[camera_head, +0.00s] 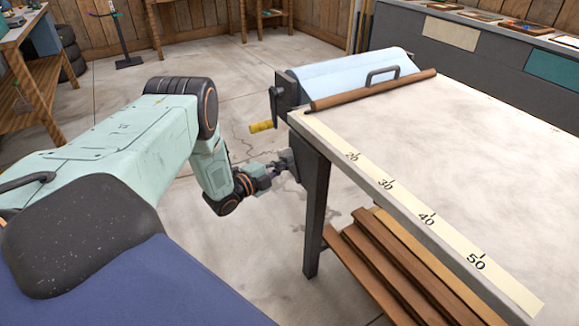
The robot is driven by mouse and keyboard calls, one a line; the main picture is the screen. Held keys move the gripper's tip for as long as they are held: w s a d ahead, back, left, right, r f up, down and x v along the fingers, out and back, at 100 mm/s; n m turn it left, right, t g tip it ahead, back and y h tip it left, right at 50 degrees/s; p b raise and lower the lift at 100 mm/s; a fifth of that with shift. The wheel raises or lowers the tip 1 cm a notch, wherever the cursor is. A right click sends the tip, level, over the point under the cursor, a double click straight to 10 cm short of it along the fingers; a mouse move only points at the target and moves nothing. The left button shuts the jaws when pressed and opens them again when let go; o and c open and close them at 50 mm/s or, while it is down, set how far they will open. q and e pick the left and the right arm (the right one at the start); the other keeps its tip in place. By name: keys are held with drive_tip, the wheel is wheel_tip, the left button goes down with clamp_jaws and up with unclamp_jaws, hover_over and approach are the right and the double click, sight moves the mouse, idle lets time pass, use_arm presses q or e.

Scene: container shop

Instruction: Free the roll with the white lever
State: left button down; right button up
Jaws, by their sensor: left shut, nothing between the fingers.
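A pale blue roll (352,72) lies across the far end of the work table (440,130). A dark bracket (285,91) holds its left end, and a crank with a yellow handle (262,126) hangs there. I cannot make out a white lever; it may be hidden by my gripper. My left gripper (281,165) is shut and empty, below the crank and beside the table's left side. Its tips are close to a dark plate by the table leg; I cannot tell whether they touch. My right gripper is out of view.
A wooden bar with a dark handle (382,74) lies along the table's far edge, in front of the roll. A numbered scale (405,205) runs along the left edge. Wooden planks (385,262) lie beneath the table. The concrete floor beyond my arm is open.

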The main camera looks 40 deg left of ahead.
use_arm(q)
drive_tip(key=shift+w+a+f+n, duration=0.1)
drive_tip(key=shift+w+a+n, duration=0.25)
drive_tip(key=shift+a, duration=0.3)
drive_tip(key=shift+w+a+f+n, duration=0.1)
drive_tip(key=shift+w+a+n, duration=0.1)
drive_tip(key=shift+a+n, duration=0.35)
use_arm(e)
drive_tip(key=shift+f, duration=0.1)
use_arm(q)
drive_tip(key=shift+a+r, duration=0.1)
drive_tip(key=shift+a, duration=0.05)
drive_tip(key=shift+r, duration=0.1)
